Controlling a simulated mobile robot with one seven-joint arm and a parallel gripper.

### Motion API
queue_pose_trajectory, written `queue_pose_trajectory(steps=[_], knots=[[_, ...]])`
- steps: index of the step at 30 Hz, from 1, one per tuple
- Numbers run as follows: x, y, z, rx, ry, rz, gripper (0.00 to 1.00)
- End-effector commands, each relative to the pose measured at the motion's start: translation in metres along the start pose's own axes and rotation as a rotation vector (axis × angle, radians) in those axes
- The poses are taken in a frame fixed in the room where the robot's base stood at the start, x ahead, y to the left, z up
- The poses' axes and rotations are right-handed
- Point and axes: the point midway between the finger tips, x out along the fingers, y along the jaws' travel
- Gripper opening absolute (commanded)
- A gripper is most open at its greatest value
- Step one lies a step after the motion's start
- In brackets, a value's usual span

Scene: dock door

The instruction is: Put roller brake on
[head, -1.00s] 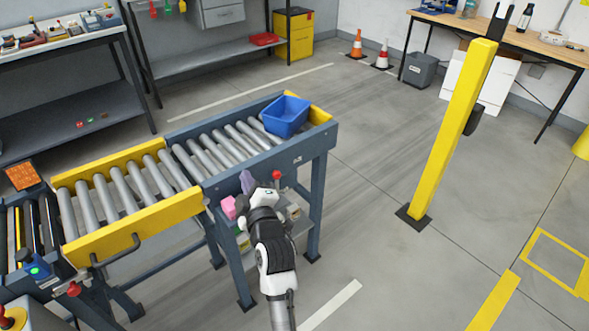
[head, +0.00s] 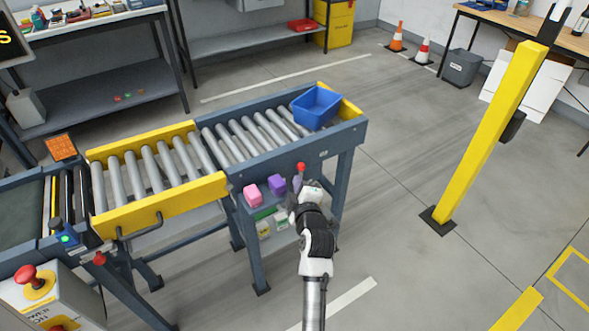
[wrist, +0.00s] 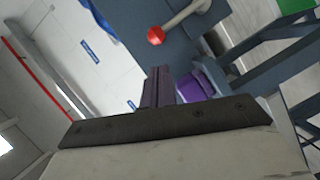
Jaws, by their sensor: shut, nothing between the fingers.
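A lever with a red ball knob (head: 301,167), which looks like the roller brake, is on the front side of the roller conveyor (head: 262,160), toward its right end. In the wrist view the red knob (wrist: 155,36) sits on a pale metal arm reaching to the upper right, against the blue-grey frame. My gripper (head: 298,185) is just below the knob in the head view. Its fingers (wrist: 158,88) are shut and empty, pointing toward the knob with a gap in the wrist view. The lever's base is partly hidden in the head view.
A blue bin (head: 317,107) stands on the rollers' right end. Pink (head: 253,196) and purple (head: 277,185) blocks sit on a shelf below. Another red knob (head: 99,258) is by the yellow gate section (head: 165,210). A yellow post (head: 490,135) stands right; floor between is clear.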

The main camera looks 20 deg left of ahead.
Motion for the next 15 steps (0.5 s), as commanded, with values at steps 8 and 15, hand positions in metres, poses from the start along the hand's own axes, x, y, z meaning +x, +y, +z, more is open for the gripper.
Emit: queue_pose_trajectory(steps=[8,15], knots=[[0.045,0.002,-0.001,0.000,0.001,-0.001,0.00],[0.060,0.001,0.000,0.000,0.000,0.000,0.00]])
